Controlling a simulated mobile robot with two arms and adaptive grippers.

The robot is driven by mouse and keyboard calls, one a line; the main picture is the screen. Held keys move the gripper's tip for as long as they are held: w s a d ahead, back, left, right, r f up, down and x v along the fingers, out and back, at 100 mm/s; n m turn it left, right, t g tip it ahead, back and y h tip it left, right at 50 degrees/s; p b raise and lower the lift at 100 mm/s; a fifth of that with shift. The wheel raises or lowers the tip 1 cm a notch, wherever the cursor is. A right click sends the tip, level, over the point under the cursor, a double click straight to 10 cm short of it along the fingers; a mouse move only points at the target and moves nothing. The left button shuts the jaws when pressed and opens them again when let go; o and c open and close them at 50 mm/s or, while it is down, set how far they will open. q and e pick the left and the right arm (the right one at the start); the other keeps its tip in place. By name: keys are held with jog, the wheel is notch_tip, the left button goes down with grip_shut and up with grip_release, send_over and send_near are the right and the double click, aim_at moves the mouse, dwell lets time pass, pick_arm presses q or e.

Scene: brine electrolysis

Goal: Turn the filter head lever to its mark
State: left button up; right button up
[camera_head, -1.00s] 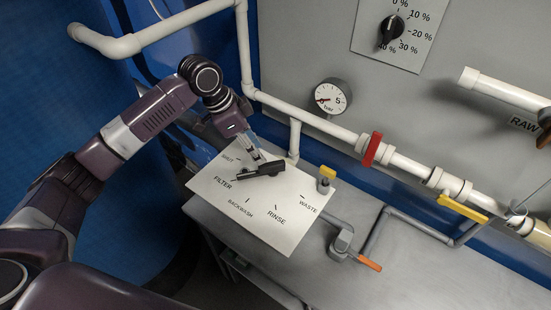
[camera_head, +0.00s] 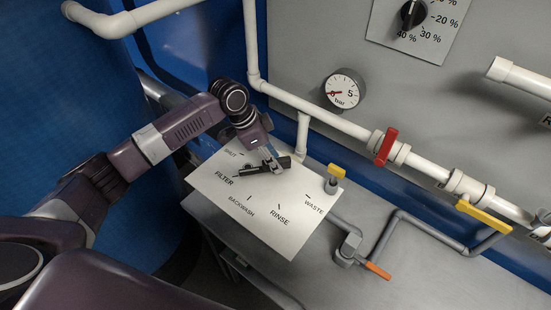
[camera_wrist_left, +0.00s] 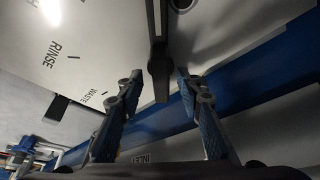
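The filter head lever (camera_head: 262,167) is a black bar lying across the white label plate (camera_head: 288,240). The plate reads SHUT, FILTER, BACKWASH, RINSE and WASTE. The lever's thin end lies on the left, close to the FILTER label (camera_head: 224,181); its thick end lies to the right. My left gripper (camera_head: 272,158) is over the thick end. In the left wrist view, its two blue fingers (camera_wrist_left: 158,80) are open, one on each side of the black lever (camera_wrist_left: 158,78), with small gaps visible. My right gripper is not in view.
An orange-handled valve (camera_head: 377,270) sits on the grey bench (camera_head: 410,285). White pipes with a red handle (camera_head: 386,147) and a yellow handle (camera_head: 482,217) run behind, below a pressure gauge (camera_head: 344,90).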

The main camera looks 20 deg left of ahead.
pick_arm(q)
jog(key=shift+x, duration=0.8)
grip_shut()
